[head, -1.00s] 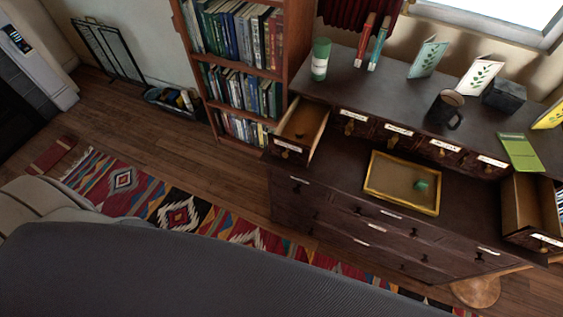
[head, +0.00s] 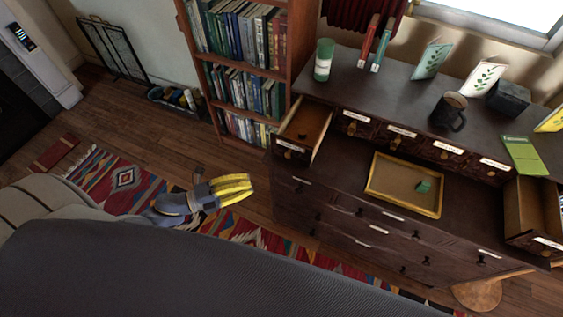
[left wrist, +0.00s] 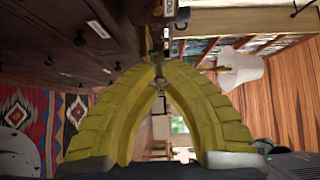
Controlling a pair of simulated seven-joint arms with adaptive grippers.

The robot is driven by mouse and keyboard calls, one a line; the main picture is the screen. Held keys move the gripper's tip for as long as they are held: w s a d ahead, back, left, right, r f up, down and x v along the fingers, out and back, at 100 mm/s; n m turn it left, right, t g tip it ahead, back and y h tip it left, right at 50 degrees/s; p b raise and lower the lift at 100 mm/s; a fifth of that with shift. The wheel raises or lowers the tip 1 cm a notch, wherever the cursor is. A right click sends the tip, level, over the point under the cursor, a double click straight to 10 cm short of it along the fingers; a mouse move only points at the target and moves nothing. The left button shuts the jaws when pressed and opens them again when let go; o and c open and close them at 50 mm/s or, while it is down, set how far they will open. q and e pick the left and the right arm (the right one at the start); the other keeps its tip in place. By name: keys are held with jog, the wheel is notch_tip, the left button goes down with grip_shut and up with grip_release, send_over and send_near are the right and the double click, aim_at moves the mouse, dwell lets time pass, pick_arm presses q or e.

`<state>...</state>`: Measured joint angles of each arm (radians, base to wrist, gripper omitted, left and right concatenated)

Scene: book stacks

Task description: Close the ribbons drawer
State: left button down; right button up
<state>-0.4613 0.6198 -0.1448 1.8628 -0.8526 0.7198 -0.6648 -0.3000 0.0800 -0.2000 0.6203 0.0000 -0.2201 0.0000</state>
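My left gripper (head: 250,187), with yellow fingers, is over the floor and rug, left of and apart from the left drawer. In the left wrist view its fingertips (left wrist: 160,72) meet, with nothing seen between them. My right gripper is not in view.
The dresser top (head: 400,85) carries a green-white cylinder (head: 323,60), a dark mug (head: 448,110) and cards. A yellow-rimmed tray (head: 405,208) lies on the lower ledge. A bookcase (head: 245,80) stands behind the left drawer. The floor left of the dresser is open.

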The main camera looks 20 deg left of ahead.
pick_arm(q)
jog(key=w+a+x, duration=0.1)
jog(key=w+x, duration=0.1)
jog(key=x, duration=1)
jog(key=shift+w, duration=0.25)
jog(key=shift+a, duration=0.1)
